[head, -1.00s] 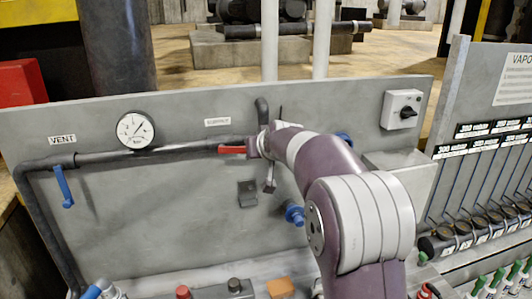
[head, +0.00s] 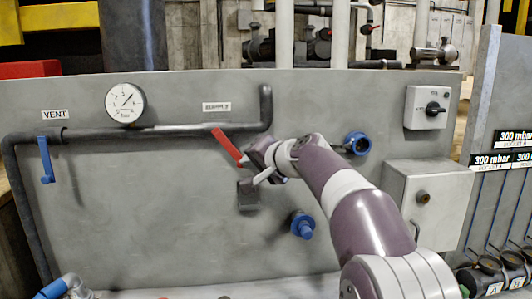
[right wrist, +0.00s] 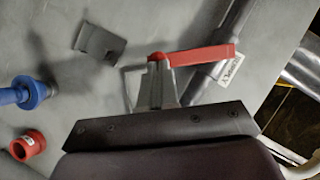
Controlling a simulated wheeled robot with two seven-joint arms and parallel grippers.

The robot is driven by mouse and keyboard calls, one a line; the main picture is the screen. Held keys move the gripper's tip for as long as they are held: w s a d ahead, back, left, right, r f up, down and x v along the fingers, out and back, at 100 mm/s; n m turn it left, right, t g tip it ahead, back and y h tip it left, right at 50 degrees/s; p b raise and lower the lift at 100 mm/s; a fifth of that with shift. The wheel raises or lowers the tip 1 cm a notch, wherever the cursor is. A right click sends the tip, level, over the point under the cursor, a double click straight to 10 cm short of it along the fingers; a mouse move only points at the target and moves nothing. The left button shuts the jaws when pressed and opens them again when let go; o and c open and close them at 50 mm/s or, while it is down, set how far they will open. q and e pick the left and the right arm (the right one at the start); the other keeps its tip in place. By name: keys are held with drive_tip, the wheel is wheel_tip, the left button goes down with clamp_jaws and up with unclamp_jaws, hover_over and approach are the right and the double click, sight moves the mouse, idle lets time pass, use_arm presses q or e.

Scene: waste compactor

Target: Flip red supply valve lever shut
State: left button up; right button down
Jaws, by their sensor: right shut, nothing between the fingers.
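The red supply valve lever (head: 228,146) slants down to the right from the dark pipe on the grey panel. Its lower right end is at my right gripper (head: 260,174). In the right wrist view, the lever (right wrist: 200,54) crosses just beyond the tips of my right gripper (right wrist: 157,80), with one end at the fingertips. The fingers are shut with nothing between them; whether they touch the lever is hard to tell. My left gripper is out of view.
The dark pipe (head: 150,132) runs along the panel, below a gauge (head: 124,104). A blue vent lever (head: 46,160) hangs at the left. A grey bracket (head: 247,196) and blue fitting (head: 303,225) sit below my gripper. A grey box (head: 427,205) projects at the right.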

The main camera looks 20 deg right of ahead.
drive_tip(key=a+f+m+t+b, duration=0.1)
drive_tip(key=b, duration=0.2)
drive_tip(key=a+f+m+y+b, duration=0.1)
drive_tip(key=m+b, duration=0.1)
drive_tip(key=b, duration=0.1)
drive_tip(key=w+a+f+m+t+y+b, duration=0.1)
drive_tip(key=a+b, duration=0.1)
drive_tip(key=b, duration=0.1)
drive_tip(key=shift+t+b, duration=0.3)
drive_tip(key=shift+b, duration=0.05)
drive_tip(key=shift+r+m, duration=0.1)
drive_tip(key=shift+m, duration=0.2)
